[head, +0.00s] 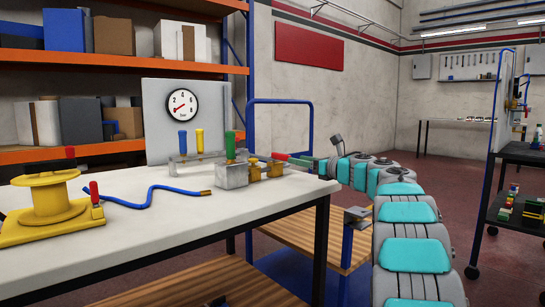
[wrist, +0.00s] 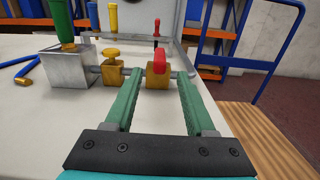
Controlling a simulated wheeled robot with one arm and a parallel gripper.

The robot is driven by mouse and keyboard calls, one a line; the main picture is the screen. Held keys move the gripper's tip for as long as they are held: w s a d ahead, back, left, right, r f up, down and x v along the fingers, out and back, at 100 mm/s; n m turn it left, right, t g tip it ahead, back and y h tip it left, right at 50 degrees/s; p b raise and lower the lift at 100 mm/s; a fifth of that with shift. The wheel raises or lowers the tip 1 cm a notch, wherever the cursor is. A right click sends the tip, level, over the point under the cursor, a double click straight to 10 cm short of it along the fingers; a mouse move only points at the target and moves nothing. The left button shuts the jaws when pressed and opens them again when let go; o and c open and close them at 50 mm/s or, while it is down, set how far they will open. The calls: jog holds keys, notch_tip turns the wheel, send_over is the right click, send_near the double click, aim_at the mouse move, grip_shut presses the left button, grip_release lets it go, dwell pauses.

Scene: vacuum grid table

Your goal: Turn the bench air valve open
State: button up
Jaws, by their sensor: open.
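The air valve is a brass block (wrist: 158,78) with a red lever (wrist: 160,60), on a metal pipe at the bench's right end. In the head view its red lever (head: 280,156) shows just left of my fingertips. My gripper (wrist: 157,76) is open, with one green finger on each side of the valve in the wrist view. I cannot tell whether either finger touches it. In the head view my gripper (head: 299,160) reaches in from the right. A round pressure gauge (head: 182,105) on a grey panel has its needle low on the left.
Beside the valve are a brass knob (wrist: 111,54) and a metal block (wrist: 68,76) with a green handle. Blue and yellow handles stand behind. A blue hose (head: 150,194) and yellow reel (head: 50,200) lie left. A wooden-shelved cart (head: 285,230) stands right of the bench.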

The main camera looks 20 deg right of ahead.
aim_at(284, 157)
jog(key=p+x, duration=0.2)
jog(key=x, duration=0.4)
jog(key=shift+w+a+r, duration=0.1)
jog(key=shift+w+a, duration=0.05)
jog(key=shift+w, duration=0.2)
jog(key=shift+w+a, duration=0.15)
jog(key=shift+w, duration=0.5)
grip_shut()
dwell(0.8)
